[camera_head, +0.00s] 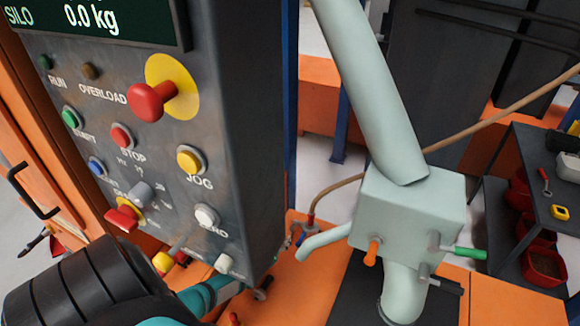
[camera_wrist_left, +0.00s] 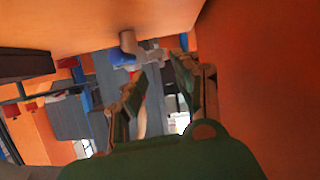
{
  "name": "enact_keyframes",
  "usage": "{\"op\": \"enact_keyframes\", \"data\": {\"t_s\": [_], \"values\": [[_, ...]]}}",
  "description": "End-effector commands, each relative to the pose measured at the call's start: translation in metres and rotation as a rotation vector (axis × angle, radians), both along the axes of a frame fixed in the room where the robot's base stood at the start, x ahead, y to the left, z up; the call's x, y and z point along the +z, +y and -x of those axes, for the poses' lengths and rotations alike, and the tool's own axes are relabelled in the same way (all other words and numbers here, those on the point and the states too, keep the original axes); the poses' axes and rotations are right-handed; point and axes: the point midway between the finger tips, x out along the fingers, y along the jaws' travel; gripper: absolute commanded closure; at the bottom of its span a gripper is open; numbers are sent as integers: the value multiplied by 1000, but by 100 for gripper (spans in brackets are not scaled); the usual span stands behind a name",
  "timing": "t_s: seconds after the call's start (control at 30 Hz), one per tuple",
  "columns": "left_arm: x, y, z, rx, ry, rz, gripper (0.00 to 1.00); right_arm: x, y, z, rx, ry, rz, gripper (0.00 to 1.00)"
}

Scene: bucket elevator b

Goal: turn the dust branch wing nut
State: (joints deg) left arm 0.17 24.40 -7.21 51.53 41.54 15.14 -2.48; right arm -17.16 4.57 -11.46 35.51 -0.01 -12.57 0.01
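The pale green box (camera_head: 405,215) stands right of centre in the head view. A thin pale branch pipe (camera_head: 325,240) slopes from its left side. I cannot make out the wing nut for certain. In the left wrist view, a blue piece (camera_wrist_left: 122,57) sits by a brownish stub (camera_wrist_left: 127,40) under an orange surface, beyond my fingertips; it may be the wing nut. My left gripper (camera_wrist_left: 158,72) is open, its two fingers apart with nothing held between them. In the head view my left arm enters at bottom left, and its gripper is not clearly seen. My right gripper is out of view.
The grey control panel (camera_head: 240,130) with buttons and a red knob (camera_head: 150,101) fills the left. A brown hose (camera_head: 480,125) crosses behind the box. A dark shelf (camera_head: 530,175) with red bins stands at right. Orange walls crowd the left wrist view above and at right.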

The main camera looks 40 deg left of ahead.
Motion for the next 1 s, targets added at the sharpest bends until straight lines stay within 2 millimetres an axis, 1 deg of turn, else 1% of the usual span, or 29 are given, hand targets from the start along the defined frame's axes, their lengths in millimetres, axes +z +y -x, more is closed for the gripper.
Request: {"op": "enact_keyframes", "data": {"t_s": [0.03,0.1,0.2,0.33,0.5,0.77,0.87,1.0], "values": [[-9,4,-12,0,-1,-4,69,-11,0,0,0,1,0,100],[-15,7,-25,0,-2,-1,69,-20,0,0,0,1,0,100],[-21,12,-40,1,-1,-2,69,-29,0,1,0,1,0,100],[-27,14,-54,0,0,0,69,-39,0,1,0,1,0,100],[-28,17,-62,1,0,1,69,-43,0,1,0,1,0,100],[-27,17,-63,0,1,0,69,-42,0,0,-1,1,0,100],[-27,17,-63,0,1,0,81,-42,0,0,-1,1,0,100],[-27,17,-63,0,1,0,99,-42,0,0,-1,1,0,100]]}}
